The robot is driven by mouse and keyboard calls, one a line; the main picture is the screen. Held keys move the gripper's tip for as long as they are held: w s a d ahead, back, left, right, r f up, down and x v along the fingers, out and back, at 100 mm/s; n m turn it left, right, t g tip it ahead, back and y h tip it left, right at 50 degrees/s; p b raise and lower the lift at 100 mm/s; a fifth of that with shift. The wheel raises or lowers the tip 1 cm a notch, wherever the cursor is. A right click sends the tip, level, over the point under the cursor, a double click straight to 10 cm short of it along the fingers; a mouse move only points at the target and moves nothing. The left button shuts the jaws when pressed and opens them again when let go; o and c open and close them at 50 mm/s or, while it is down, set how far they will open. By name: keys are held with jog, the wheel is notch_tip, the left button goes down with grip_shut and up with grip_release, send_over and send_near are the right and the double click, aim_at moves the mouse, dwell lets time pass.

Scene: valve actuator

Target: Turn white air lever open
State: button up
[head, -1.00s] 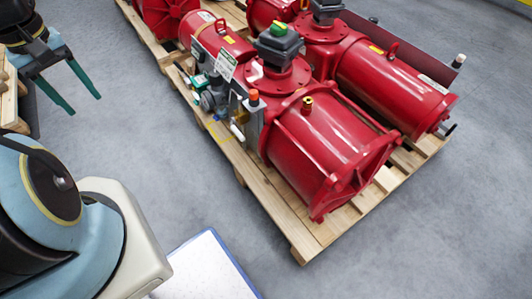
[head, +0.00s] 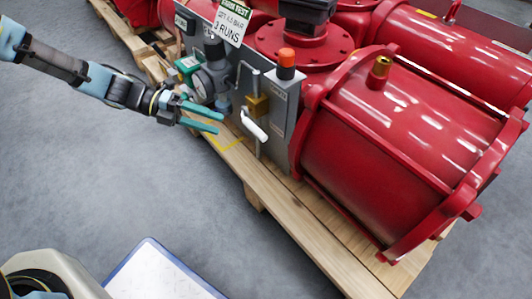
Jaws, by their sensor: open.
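The white air lever (head: 255,127) sits low on the front of the grey panel of the red valve actuator (head: 385,140). It slants down to the right from a brass valve body (head: 257,107) on a thin metal pipe. My gripper (head: 222,123), with green fingers, is left of the lever at about its height in the picture. The fingers are apart and point right, toward the lever. Nothing is between them, and they look clear of the lever.
A pressure gauge (head: 202,85) and a green-white box (head: 187,67) are just above the gripper. An orange-capped grey box (head: 284,100) stands right of the lever. A hanging sign (head: 232,20) is above. The wooden pallet (head: 290,225) edges the open grey floor (head: 120,180).

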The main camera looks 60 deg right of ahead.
aim_at(252, 123)
jog(key=s+d+f+n+g+h+b, duration=0.1)
jog(key=s+d+f+n+b, duration=0.2)
jog(key=s+d+f+b, duration=0.2)
jog(key=s+d, duration=0.3)
jog(key=s, duration=0.4)
jog(key=shift+g, duration=0.3)
jog(key=shift+d, duration=0.1)
grip_shut()
dwell(1.0)
